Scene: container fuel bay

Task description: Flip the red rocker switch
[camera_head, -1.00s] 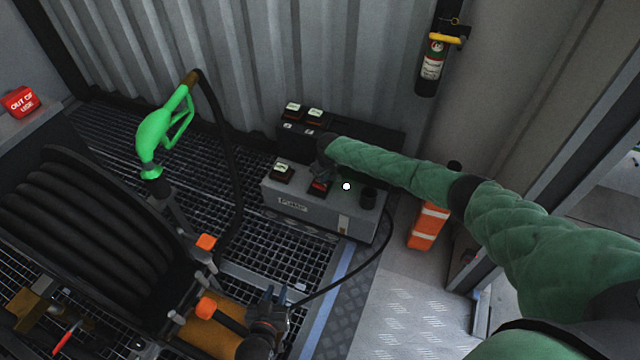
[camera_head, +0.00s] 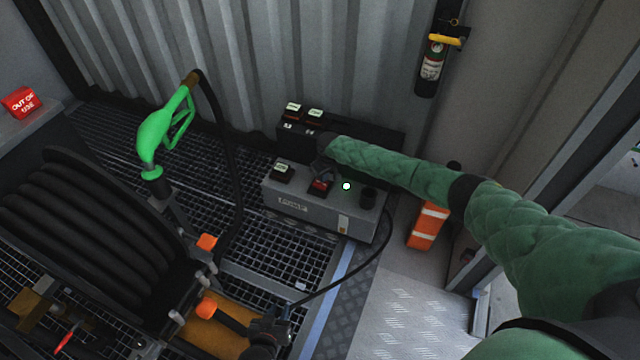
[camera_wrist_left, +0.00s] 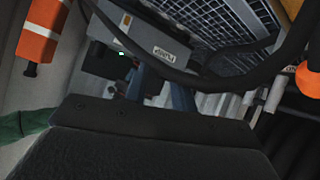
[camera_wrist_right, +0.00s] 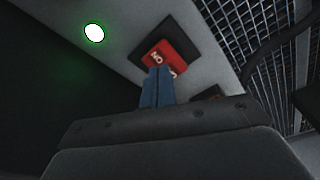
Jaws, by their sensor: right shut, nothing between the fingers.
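The red rocker switch (camera_head: 319,188) sits in a black frame on top of the grey pump box (camera_head: 292,207). In the right wrist view the switch (camera_wrist_right: 172,52) shows white lettering, partly covered by my fingertips. My right gripper (camera_head: 323,170) is over the box at the switch. Its blue fingers (camera_wrist_right: 157,72) are together and empty, with the tips at the near edge of the red rocker; I cannot tell whether they touch. My left gripper (camera_head: 280,318) is low in front of the box, away from the switch. Its fingers (camera_wrist_left: 160,90) are apart with nothing between them.
A lit green-white lamp (camera_head: 346,186) and a black knob (camera_head: 368,196) stand right of the switch. Another switch (camera_head: 282,172) is to its left. A hose reel (camera_head: 85,225) and green nozzle (camera_head: 155,135) fill the left. A black cable runs in front of the box.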

